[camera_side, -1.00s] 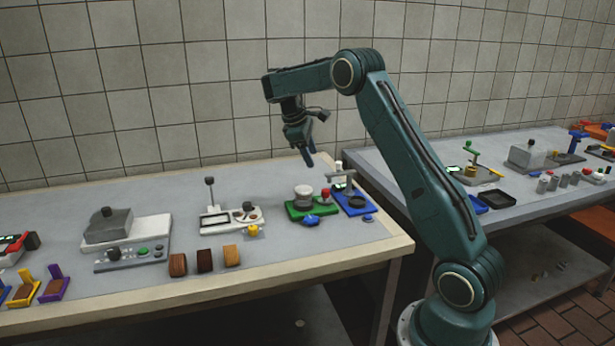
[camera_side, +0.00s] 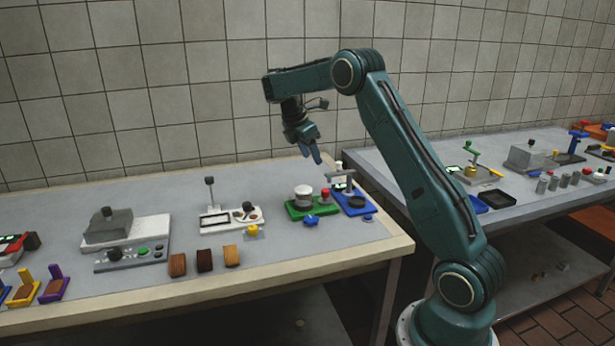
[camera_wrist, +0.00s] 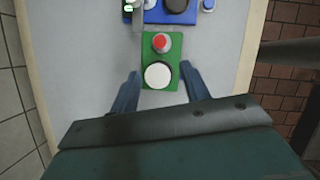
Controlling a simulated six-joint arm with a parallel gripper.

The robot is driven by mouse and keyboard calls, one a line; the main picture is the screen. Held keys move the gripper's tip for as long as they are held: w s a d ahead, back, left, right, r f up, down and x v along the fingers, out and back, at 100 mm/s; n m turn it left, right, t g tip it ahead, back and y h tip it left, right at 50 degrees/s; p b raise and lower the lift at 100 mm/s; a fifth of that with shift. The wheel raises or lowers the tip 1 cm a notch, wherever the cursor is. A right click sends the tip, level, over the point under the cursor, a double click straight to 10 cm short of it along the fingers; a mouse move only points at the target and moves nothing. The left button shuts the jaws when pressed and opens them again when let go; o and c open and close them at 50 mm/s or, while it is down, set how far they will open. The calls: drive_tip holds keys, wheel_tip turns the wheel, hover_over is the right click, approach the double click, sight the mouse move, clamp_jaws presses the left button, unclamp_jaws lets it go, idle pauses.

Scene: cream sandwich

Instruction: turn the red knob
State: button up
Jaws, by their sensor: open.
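The red knob (camera_side: 325,193) stands upright on the right part of a small green base (camera_side: 297,213). In the wrist view the red knob (camera_wrist: 161,41) lies ahead of my fingertips, and a round white-topped part (camera_wrist: 158,75) on the same green base (camera_wrist: 175,53) sits between the fingers and nearer to me. My gripper (camera_side: 316,158) hangs above the green base in the side view, clear of it and touching nothing. In the wrist view my gripper (camera_wrist: 161,72) has its two blue fingers spread wide and empty.
A blue unit (camera_side: 355,204) with a grey arm stands right beside the green base. A white tray unit (camera_side: 213,222) with an upright lever is to the left. Several brown blocks (camera_side: 204,261) line the front edge. The tiled wall (camera_side: 200,90) rises behind the table.

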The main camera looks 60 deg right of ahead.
sight(325, 190)
drive_tip(key=shift+f, duration=0.15)
drive_tip(key=x, duration=1.3)
drive_tip(key=shift+s+d+f, duration=0.15)
drive_tip(key=c, duration=1)
